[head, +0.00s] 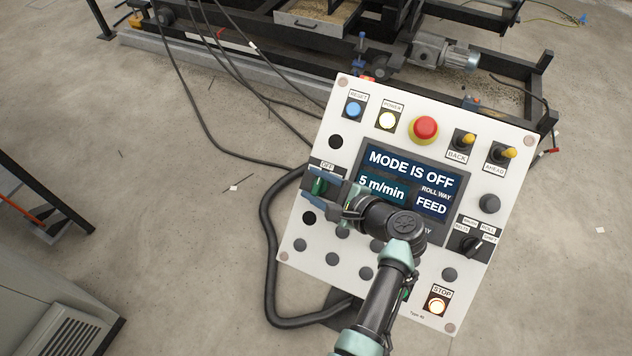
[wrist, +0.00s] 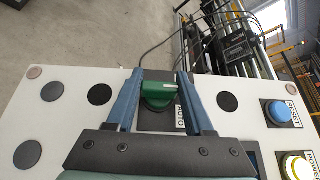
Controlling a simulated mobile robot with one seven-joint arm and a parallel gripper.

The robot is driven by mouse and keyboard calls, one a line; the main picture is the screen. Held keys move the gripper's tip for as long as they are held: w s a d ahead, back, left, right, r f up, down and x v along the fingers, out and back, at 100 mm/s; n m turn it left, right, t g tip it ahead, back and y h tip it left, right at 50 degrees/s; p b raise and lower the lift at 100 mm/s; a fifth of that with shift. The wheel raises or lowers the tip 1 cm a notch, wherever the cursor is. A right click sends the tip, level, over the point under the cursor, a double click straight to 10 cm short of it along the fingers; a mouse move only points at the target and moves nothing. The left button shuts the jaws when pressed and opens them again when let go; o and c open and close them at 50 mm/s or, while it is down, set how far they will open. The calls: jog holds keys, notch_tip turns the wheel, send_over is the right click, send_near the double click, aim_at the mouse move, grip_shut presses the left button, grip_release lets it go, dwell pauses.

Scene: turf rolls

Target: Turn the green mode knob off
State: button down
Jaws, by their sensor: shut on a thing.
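The green mode knob (head: 318,186) is on the left side of a white control panel (head: 300,255), under a label reading OFF. My gripper (head: 320,190) reaches it from the right and is shut on it. In the wrist view, the green knob (wrist: 158,95) sits between the two blue fingers of my gripper (wrist: 160,82), with a pale mark at its right end. An AUTO label shows just below and right of it. The panel's screen (head: 415,180) reads MODE IS OFF, 5 m/min and FEED.
A blue RESET button (head: 353,109), a lit POWER button (head: 387,120) and a red emergency stop (head: 425,128) are along the panel's top. Two yellow-tipped levers and a lit STOP button (head: 436,306) are at the right. Black cables (head: 268,250) run left of the panel.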

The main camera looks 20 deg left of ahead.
dwell(0.5)
jog(key=shift+c, duration=1.4)
grip_release()
jog(key=shift+d, duration=0.1)
jog(key=v, duration=1.2)
jog(key=shift+d+r, duration=0.25)
jog(key=shift+d, duration=0.1)
